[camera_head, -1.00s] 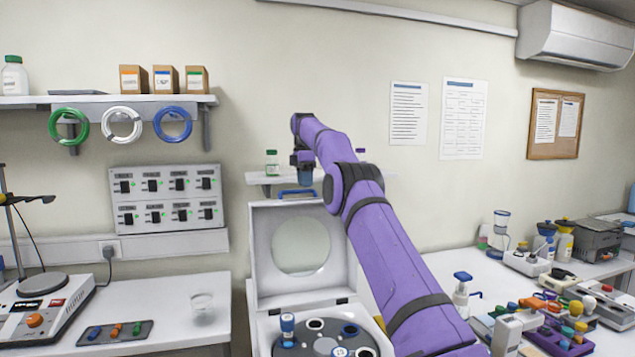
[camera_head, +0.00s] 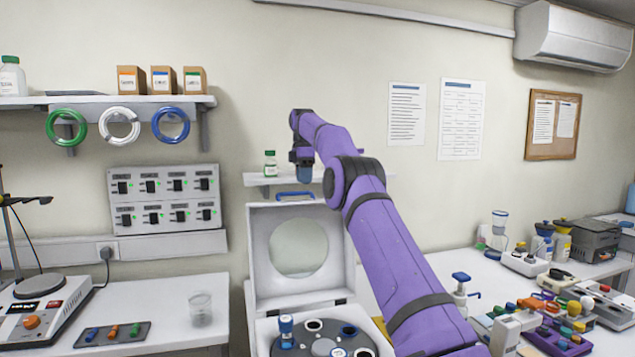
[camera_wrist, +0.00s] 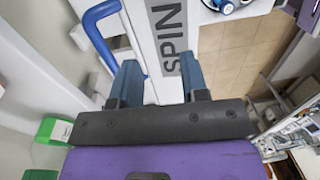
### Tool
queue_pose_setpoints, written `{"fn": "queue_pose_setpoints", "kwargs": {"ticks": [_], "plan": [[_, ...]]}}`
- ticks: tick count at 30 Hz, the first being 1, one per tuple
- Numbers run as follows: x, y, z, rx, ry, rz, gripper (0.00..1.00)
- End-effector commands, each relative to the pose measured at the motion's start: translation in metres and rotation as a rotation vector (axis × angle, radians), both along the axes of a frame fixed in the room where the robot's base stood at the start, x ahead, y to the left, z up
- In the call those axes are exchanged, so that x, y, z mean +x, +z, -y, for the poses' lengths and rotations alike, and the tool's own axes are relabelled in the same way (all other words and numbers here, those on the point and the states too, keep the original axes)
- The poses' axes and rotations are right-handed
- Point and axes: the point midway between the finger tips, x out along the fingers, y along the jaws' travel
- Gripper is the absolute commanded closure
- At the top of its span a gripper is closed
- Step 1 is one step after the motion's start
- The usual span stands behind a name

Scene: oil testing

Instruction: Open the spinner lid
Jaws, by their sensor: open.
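The spinner is a white box (camera_head: 262,328) with a rotor holding several tubes inside. Its lid (camera_head: 262,250), with a round window, stands raised and upright at the back. A blue handle (camera_head: 295,195) is on the lid's top edge; it also shows in the wrist view (camera_wrist: 93,38), left of the dark "SPIN" label. My gripper (camera_head: 304,174) is just above the handle in the head view, with its fingers pointing down. In the wrist view my gripper (camera_wrist: 160,84) is open with nothing between its blue fingers; one end of the handle reaches near the left finger.
A small wall shelf (camera_head: 260,180) with a green-capped bottle (camera_head: 270,164) is close behind my gripper. A hotplate (camera_head: 45,305) and beaker (camera_head: 201,309) stand on the left bench. The right bench is crowded with bottles and coloured vials.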

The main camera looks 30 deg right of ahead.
Motion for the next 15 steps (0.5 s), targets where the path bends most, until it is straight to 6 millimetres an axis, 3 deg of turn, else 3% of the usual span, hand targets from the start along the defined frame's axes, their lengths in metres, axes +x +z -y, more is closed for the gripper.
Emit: {"fn": "queue_pose_setpoints", "kwargs": {"ticks": [15], "plan": [[-0.035, 0.003, -0.011, -0.001, 0.001, 0.0, 0.59]]}}
